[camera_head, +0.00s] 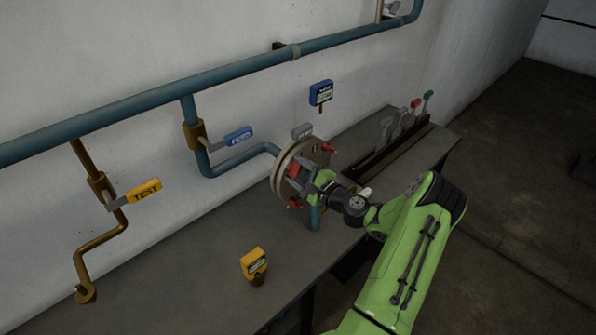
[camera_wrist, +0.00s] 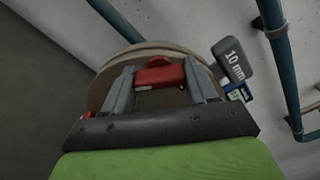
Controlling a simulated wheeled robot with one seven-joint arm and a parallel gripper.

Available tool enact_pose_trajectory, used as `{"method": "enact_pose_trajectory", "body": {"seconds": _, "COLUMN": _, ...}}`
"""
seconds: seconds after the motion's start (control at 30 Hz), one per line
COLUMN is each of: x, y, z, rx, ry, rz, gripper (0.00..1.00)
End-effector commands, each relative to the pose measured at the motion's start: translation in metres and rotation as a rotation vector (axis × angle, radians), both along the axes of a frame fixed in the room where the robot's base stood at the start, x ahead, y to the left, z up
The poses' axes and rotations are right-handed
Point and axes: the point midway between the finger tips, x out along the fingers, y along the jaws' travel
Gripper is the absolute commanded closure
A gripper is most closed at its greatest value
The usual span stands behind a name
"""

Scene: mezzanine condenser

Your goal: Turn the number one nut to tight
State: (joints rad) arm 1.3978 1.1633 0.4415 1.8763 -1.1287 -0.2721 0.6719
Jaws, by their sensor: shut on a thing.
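A round tan flange (camera_head: 285,168) sits at the end of a blue pipe near the wall, with red nuts around its face. My gripper (camera_head: 300,172) is at the flange face, shut on a red nut (camera_wrist: 160,73). The wrist view shows the two grey fingers (camera_wrist: 158,82) on either side of this nut, with the flange (camera_wrist: 103,88) behind. Another red nut (camera_head: 329,146) shows at the upper right of the flange, and one more (camera_head: 294,204) at its lower edge. I cannot read a number on any nut.
A grey tag reading 10 mm (camera_wrist: 232,62) stands beside the flange. Blue (camera_head: 238,136) and yellow (camera_head: 143,190) tagged valve handles are on the left. A yellow gauge-like block (camera_head: 254,263) stands on the grey bench (camera_head: 200,285).

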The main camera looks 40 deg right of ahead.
Motion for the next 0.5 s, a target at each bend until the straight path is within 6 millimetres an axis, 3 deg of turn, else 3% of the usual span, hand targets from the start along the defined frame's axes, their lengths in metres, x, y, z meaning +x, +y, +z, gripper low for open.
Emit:
{"method": "enact_pose_trajectory", "body": {"seconds": 0.07, "x": -0.0006, "y": 0.0, "z": -0.0021, "rx": 0.004, "ry": 0.004, "rz": -0.001, "gripper": 0.73}}
{"method": "enact_pose_trajectory", "body": {"seconds": 0.1, "x": -0.0006, "y": 0.0, "z": -0.0021, "rx": 0.004, "ry": 0.004, "rz": -0.001, "gripper": 0.38}}
{"method": "enact_pose_trajectory", "body": {"seconds": 0.23, "x": -0.0004, "y": -0.0001, "z": -0.0016, "rx": 0.003, "ry": 0.003, "rz": -0.001, "gripper": 0.18}}
{"method": "enact_pose_trajectory", "body": {"seconds": 0.5, "x": -0.0009, "y": -0.0001, "z": -0.0008, "rx": 0.001, "ry": 0.001, "rz": 0.0, "gripper": 0.17}}
